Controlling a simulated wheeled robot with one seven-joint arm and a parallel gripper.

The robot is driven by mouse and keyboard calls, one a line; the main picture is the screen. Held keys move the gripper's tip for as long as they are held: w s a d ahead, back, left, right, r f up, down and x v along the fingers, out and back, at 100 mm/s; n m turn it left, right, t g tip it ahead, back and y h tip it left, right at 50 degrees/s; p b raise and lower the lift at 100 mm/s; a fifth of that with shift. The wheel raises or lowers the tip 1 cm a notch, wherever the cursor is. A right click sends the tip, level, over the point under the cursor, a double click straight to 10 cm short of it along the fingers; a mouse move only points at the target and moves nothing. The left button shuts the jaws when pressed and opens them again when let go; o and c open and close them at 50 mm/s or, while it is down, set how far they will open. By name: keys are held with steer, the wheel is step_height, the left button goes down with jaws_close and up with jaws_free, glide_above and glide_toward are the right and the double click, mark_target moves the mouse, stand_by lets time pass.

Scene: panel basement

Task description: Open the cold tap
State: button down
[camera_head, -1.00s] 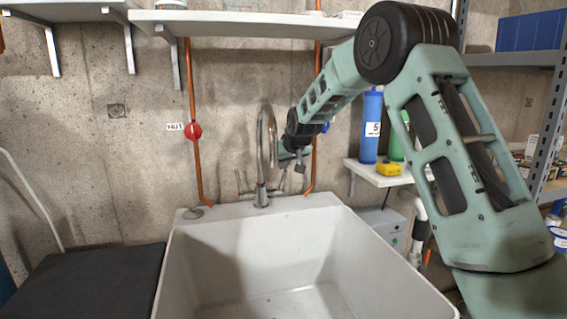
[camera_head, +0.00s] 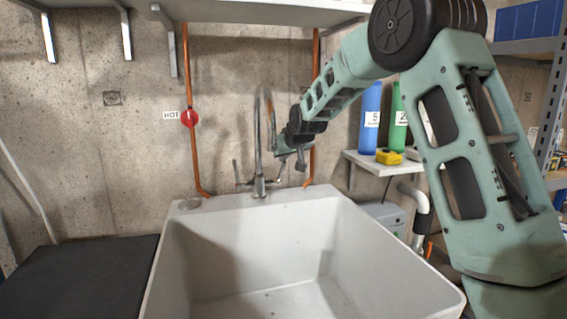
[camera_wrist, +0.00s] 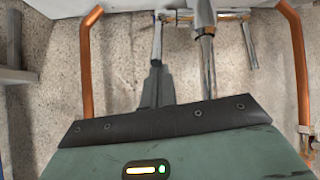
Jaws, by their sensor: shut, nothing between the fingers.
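The chrome mixer tap (camera_head: 260,140) stands at the back rim of the white sink (camera_head: 200,225), with one upright lever on each side. The right lever (camera_head: 281,170) is on the side away from the HOT label; the left lever (camera_head: 237,172) is on the HOT side. My gripper (camera_head: 281,152) is shut and empty, just above the right lever. In the wrist view, which is upside down, the gripper (camera_wrist: 155,88) points toward that lever (camera_wrist: 158,42); contact cannot be told. The tap spout (camera_wrist: 206,60) is close beside the fingers.
Copper pipes (camera_head: 188,90) run up the wall on both sides; the left one has a red valve (camera_head: 189,118) and HOT label (camera_head: 171,115). Bottles (camera_head: 371,118) and a yellow box (camera_head: 389,157) stand on a right-hand shelf. The sink basin is empty. A shelf (camera_head: 260,14) hangs above.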

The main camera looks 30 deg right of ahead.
mark_target(283, 165)
steer(key=shift+s+a+f+t+h+b, duration=0.15)
steer(key=shift+s+f+t+b, duration=0.35)
steer(key=shift+b, duration=1.15)
steer(key=shift+s+a+f+t+h+b, duration=0.15)
steer(key=shift+s+f+t+b, duration=0.35)
steer(key=shift+b, duration=1.1)
steer(key=b, duration=0.2)
steer(key=s+t+b, duration=0.1)
steer(key=b, duration=0.1)
steer(key=shift+a+f+t, duration=0.1)
steer(key=shift+f+t, duration=0.1)
steer(key=shift+t, duration=0.1)
steer(key=shift+b, duration=0.35)
steer(key=shift+r, duration=0.15)
